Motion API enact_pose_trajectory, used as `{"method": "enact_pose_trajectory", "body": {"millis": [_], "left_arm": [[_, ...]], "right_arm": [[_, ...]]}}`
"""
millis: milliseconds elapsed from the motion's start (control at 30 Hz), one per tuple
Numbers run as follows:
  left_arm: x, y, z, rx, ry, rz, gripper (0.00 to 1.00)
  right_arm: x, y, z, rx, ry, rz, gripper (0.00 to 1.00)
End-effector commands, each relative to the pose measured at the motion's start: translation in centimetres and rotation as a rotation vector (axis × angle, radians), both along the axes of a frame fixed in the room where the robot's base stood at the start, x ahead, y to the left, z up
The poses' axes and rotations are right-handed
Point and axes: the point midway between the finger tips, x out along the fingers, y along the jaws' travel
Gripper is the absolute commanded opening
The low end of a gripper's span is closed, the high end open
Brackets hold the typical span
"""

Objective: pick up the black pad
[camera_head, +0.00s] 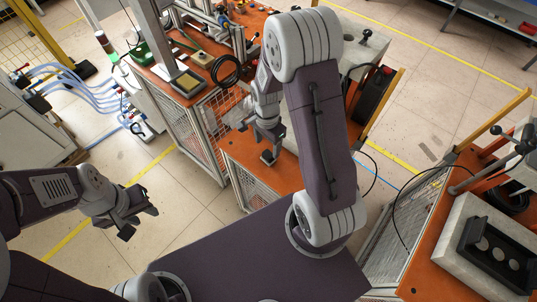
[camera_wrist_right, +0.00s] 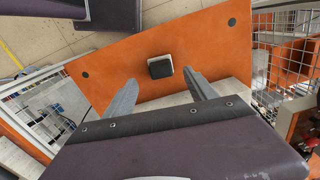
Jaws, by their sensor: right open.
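The black pad (camera_wrist_right: 160,67) is a small dark square block with a pale edge, lying on the orange table top (camera_wrist_right: 210,50) in the right wrist view. In the head view the black pad (camera_head: 268,157) shows just below my right gripper (camera_head: 267,146). In the right wrist view my right gripper (camera_wrist_right: 160,77) is open, its two grey fingers apart on either side of the pad's line and nothing between them. I cannot tell how high the fingertips are above the table. My left gripper (camera_head: 140,219) is empty above the floor at the left, its fingers apart.
Wire mesh panels (camera_head: 244,187) enclose the table's sides. A black coiled cable (camera_head: 226,72) lies on the orange workbench behind. A grey block with a black fixture (camera_head: 497,255) stands on another orange table at right. Open floor lies left of the table.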

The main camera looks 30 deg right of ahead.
Motion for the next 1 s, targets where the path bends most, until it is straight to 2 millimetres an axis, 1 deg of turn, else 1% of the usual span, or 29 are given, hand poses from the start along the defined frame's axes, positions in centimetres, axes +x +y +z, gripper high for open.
{"method": "enact_pose_trajectory", "body": {"millis": [33, 100, 267, 433, 533, 633, 800, 867, 900, 967, 1000], "left_arm": [[0.0, 0.0, 0.1, 0.0, 0.0, 0.0, 0.36], [0.0, 0.0, 0.1, 0.0, 0.0, 0.0, 0.36], [0.0, 0.0, 0.2, 0.0, 0.0, 0.0, 0.36], [0.0, 0.0, 0.9, 0.0, -0.001, 0.0, 0.36], [0.0, 0.0, 0.8, 0.0, -0.001, 0.0, 0.36], [0.0, 0.0, 0.8, 0.0, -0.001, 0.0, 0.36], [0.0, 0.0, 0.8, 0.0, 0.0, 0.0, 0.36], [0.0, 0.0, 0.8, 0.0, -0.001, 0.0, 0.36], [0.0, 0.0, 0.8, 0.0, 0.0, 0.0, 0.36], [0.0, 0.0, 0.8, 0.0, 0.0, 0.0, 0.36], [0.0, 0.0, 0.8, 0.0, 0.0, 0.0, 0.36]], "right_arm": [[-0.1, 0.0, -0.8, 0.001, 0.004, 0.0, 0.65], [-0.1, 0.0, -1.5, 0.0, 0.003, 0.001, 0.65], [0.0, 0.0, -2.0, 0.0, 0.0, 0.002, 0.65], [-0.1, -0.2, -4.9, 0.001, 0.006, 0.002, 0.65], [0.0, -0.2, -6.4, 0.0, 0.002, 0.003, 0.65], [0.0, -0.2, -7.0, 0.0, -0.001, 0.003, 0.65], [0.1, -0.2, -7.0, 0.0, -0.001, 0.003, 0.65], [0.1, -0.2, -7.0, 0.0, -0.001, 0.003, 0.49], [0.1, -0.2, -7.0, 0.0, -0.001, 0.003, 0.38], [0.1, -0.2, -7.0, 0.0, -0.001, 0.003, 0.21], [0.1, -0.2, -7.0, 0.0, -0.001, 0.003, 0.1]]}}
